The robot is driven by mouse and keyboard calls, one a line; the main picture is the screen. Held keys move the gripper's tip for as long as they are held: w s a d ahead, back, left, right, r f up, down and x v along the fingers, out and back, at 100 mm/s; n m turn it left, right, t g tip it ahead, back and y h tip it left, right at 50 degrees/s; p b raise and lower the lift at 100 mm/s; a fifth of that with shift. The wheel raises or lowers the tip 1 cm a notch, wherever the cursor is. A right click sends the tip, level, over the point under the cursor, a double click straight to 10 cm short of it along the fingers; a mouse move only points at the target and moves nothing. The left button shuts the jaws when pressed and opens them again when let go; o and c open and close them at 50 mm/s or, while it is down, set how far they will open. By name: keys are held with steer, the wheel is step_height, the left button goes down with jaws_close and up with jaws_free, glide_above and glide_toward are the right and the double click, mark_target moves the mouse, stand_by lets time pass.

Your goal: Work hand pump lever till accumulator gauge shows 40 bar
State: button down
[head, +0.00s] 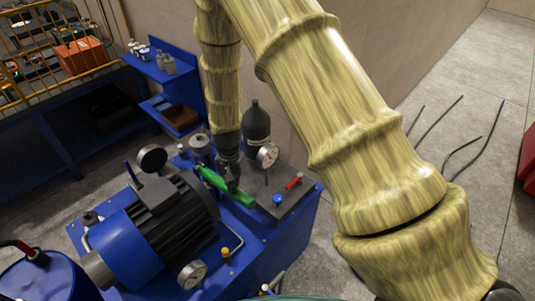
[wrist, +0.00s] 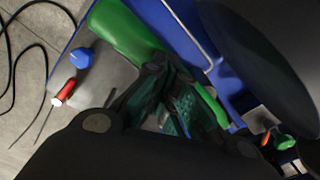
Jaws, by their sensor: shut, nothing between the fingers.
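The green hand pump lever (head: 212,178) lies slanted over the blue power unit. In the wrist view its thick green grip (wrist: 125,32) runs from the upper left behind my fingers, and more green shows beyond them. My gripper (head: 232,186) points down beside the lever, shut and empty; its fingers (wrist: 178,103) cross in front of the green in the wrist view. I cannot tell whether they touch it. The black accumulator bottle (head: 256,121) stands behind, with a white-faced gauge (head: 267,155) in front of it. The gauge reading is too small to make out.
A blue and black motor (head: 160,226) stands left of the lever. A red-handled part (head: 294,182) and a blue knob (head: 278,199) sit at right. Another gauge (head: 192,274) is in front. A blue shelf (head: 165,68) stands behind. Black cables lie on the floor at right.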

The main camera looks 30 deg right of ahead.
step_height(320, 180, up, 9)
steer(key=p, duration=0.5)
steer(key=shift+f, duration=0.15)
stand_by(1.2)
step_height(320, 180, up, 7)
steer(key=p, duration=0.1)
stand_by(0.7)
stand_by(0.4)
